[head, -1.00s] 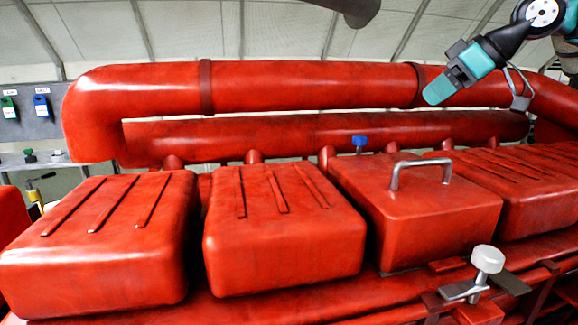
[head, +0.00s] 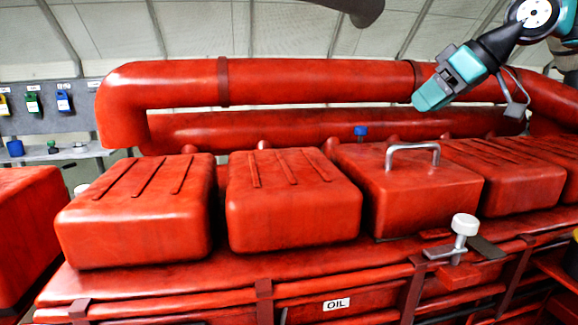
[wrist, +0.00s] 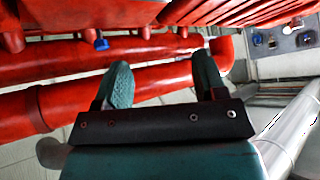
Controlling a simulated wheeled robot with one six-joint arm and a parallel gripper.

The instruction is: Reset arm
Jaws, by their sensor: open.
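My gripper (head: 430,98) is teal and black and shows at the upper right of the head view, in front of the long red pipe (head: 310,82) of the engine. In the wrist view my gripper (wrist: 163,78) has its two teal fingers spread apart with nothing between them. It holds nothing and the red pipes (wrist: 75,103) lie beyond the fingers. Part of my arm is cut off at the right edge of the head view.
Red engine covers (head: 293,205) stand in a row; one has a metal handle (head: 412,148). A silver-knobbed clamp (head: 464,226) sits at the front right. A blue cap (head: 361,131) is behind the covers. Coloured tags (head: 33,103) hang on a grey panel at left.

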